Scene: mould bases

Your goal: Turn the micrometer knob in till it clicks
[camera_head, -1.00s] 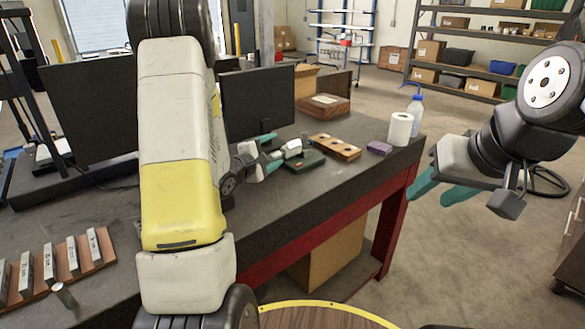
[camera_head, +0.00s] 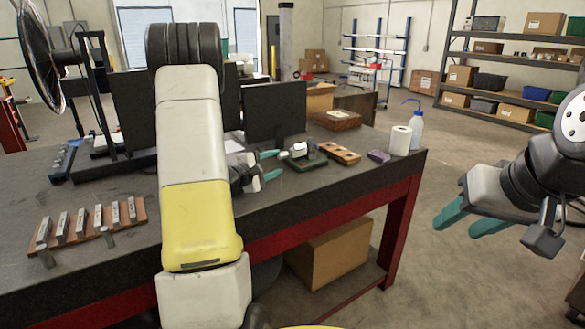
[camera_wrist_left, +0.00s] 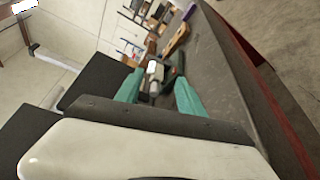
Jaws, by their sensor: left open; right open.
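In the left wrist view the micrometer (camera_wrist_left: 153,72) appears between and beyond the fingertips. My left gripper (camera_head: 270,165) is open, with teal fingers pointing right toward the micrometer, a short gap from it. It also shows in the left wrist view (camera_wrist_left: 157,92) with nothing between its fingers. The knob is too small to make out clearly. My right gripper (camera_head: 462,223) is open and empty, off the bench's right end above the floor.
A wooden block with holes (camera_head: 340,154), a purple block (camera_head: 378,156), a paper roll (camera_head: 401,140) and a wash bottle (camera_head: 416,130) stand right of the micrometer. A monitor (camera_head: 275,112) is behind it. A wooden rack of metal blocks (camera_head: 138,208) lies at left.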

